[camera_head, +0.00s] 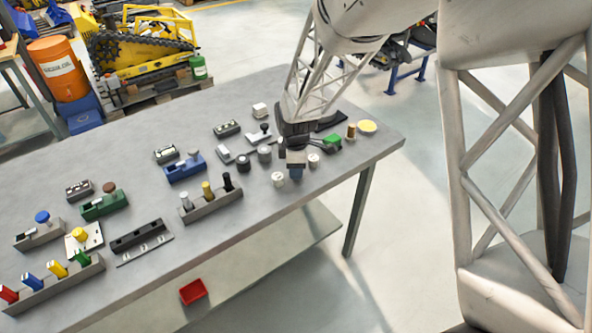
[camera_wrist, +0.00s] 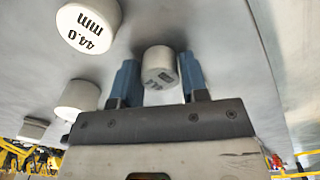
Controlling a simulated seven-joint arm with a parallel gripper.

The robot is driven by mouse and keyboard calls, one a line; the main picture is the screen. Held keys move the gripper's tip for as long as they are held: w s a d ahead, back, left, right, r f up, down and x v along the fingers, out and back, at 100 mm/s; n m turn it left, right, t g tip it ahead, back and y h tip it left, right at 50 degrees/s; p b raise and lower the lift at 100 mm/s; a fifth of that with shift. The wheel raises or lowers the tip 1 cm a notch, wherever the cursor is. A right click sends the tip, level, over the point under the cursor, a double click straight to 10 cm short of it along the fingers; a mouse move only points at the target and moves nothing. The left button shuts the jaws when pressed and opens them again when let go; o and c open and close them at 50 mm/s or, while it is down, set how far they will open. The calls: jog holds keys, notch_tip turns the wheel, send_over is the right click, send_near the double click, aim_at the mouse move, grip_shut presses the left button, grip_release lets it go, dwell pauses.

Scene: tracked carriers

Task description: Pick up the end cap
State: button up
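My gripper (camera_head: 296,174) is low over the right part of the grey table, with its blue fingers pointing down. In the wrist view my gripper (camera_wrist: 160,78) has its two fingers apart, on either side of a small light-grey cylinder (camera_wrist: 158,62) with dark print on its end. Narrow gaps seem to show between it and the fingers. A wider white cylinder (camera_wrist: 88,28) marked "44.0 mm" and another white one (camera_wrist: 78,100) stand to the left. White cylinders also stand beside my gripper in the head view (camera_head: 278,180) (camera_head: 314,160). I cannot tell which cylinder is the end cap.
Dark cylinders (camera_head: 264,154) stand left of my gripper. A green block (camera_head: 333,140) and a yellow disc (camera_head: 367,127) are to its right, near the table edge. A grey rack with pegs (camera_head: 211,203) and a blue carrier (camera_head: 185,168) are farther left.

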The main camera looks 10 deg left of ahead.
jog(key=c, duration=0.5)
jog(key=shift+r, duration=0.1)
jog(key=shift+r, duration=0.7)
notch_tip(320, 180, up, 2)
jog(key=s+d, duration=0.3)
jog(key=s, duration=0.4)
jog(key=s+d+r, duration=0.1)
jog(key=s+d, duration=0.2)
jog(key=s, duration=0.4)
jog(key=shift+s+d+r, duration=0.2)
jog(key=shift+s+d, duration=0.05)
jog(key=shift+d, duration=0.15)
